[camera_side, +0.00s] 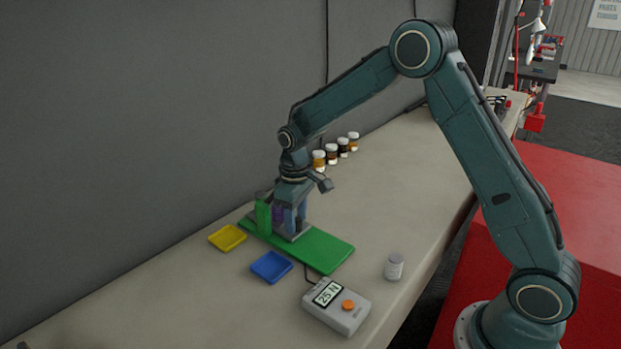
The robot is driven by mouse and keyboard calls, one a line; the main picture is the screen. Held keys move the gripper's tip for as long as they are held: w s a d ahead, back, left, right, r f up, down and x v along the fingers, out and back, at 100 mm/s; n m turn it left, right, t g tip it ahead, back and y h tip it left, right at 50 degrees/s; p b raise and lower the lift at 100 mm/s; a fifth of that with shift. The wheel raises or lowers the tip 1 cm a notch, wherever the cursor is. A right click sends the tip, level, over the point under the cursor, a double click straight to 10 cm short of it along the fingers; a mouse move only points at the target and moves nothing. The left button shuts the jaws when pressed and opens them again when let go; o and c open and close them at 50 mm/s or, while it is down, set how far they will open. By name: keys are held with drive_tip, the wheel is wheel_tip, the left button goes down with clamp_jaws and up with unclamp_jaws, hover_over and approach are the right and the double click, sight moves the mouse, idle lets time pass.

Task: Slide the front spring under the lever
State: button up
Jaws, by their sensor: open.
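My gripper (287,214) is open and points down over the left end of a green base plate (325,252). It is at the small fixture on that plate, which has a green upright (263,218), a purple part (278,214) and a blue upright part (302,212). My gripper covers much of this fixture. I cannot make out the front spring or the lever for certain, nor whether the fingers touch any part.
A yellow tray (227,238) and a blue tray (271,267) lie in front of the plate. A grey meter (337,305) reads "25 N". A small white-lidded jar (394,267) stands to the right. Several brown jars (331,153) line the wall.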

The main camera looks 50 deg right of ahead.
wheel_tip(320, 180, up, 14)
drive_tip(key=shift+f, duration=0.2)
idle(0.4)
drive_tip(key=s+a+r+m+t, duration=0.1)
drive_tip(key=s+r+t, duration=0.1)
drive_tip(key=s+r, duration=0.45)
drive_tip(key=s+r+t, duration=0.1)
drive_tip(key=s+r, duration=0.2)
drive_tip(key=s, duration=0.6)
drive_tip(key=s+a+f+m+t, duration=0.1)
drive_tip(key=s+f+t, duration=0.1)
drive_tip(key=s, duration=1.3)
drive_tip(key=shift+f+m+t, duration=0.3)
drive_tip(key=shift+f, duration=0.35)
